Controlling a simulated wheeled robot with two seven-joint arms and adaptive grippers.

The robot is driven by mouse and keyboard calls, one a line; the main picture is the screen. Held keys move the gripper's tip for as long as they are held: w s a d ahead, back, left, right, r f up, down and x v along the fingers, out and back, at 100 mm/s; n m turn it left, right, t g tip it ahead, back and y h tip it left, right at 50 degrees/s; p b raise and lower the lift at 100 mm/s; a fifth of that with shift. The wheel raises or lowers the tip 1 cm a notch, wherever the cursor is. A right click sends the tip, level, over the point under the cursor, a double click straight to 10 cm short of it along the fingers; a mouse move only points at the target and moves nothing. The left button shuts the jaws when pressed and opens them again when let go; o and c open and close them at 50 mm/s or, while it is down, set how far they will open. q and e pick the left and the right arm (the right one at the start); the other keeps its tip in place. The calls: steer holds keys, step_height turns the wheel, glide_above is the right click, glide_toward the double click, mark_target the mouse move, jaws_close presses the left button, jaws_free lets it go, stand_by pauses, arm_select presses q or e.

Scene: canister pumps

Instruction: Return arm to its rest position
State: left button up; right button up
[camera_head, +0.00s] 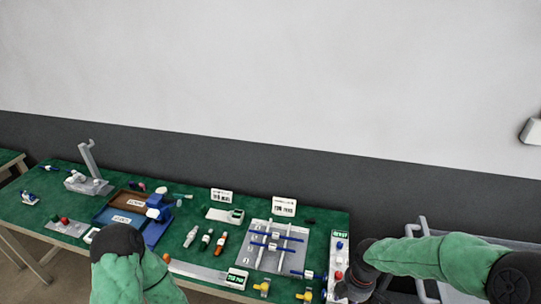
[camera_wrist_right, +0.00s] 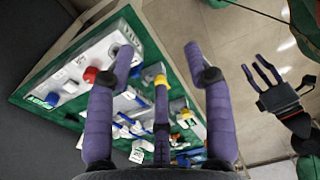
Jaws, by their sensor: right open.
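My right gripper (camera_wrist_right: 160,62) is open in the right wrist view, its purple fingers spread with nothing between them. In the head view my right arm (camera_head: 430,257) comes in from the right and bends down at the table's right end; its fingers are hard to make out there. My left arm (camera_head: 122,262) is folded at the bottom left of the head view, its gripper out of sight. My left gripper (camera_wrist_right: 262,80) shows at the right of the wrist view, fingers apart and empty, over the floor.
The green table (camera_head: 330,222) holds a grey plate with blue bars (camera_head: 266,258), a white panel with coloured buttons (camera_head: 339,262), blue and brown trays (camera_head: 118,216) and several bottles (camera_head: 206,238). A grey metal frame (camera_head: 423,228) stands to the right. Bare floor (camera_wrist_right: 215,55) lies before the table.

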steer(key=s+a+f+m+y+b, duration=0.1)
steer(key=s+a+f+m, duration=0.3)
steer(key=f+m, duration=0.2)
steer(key=s+a+f+m+y, duration=0.1)
steer(key=s+a+f+m, duration=0.3)
steer(key=f, duration=0.5)
steer(key=s+a+f+m+y+b, duration=0.1)
steer(key=s+a+f+m, duration=0.2)
steer(key=f+m, duration=0.5)
steer(key=shift+s+a+t+b, duration=0.35)
steer(key=shift+s+a+t, duration=0.05)
steer(key=shift+a, duration=0.4)
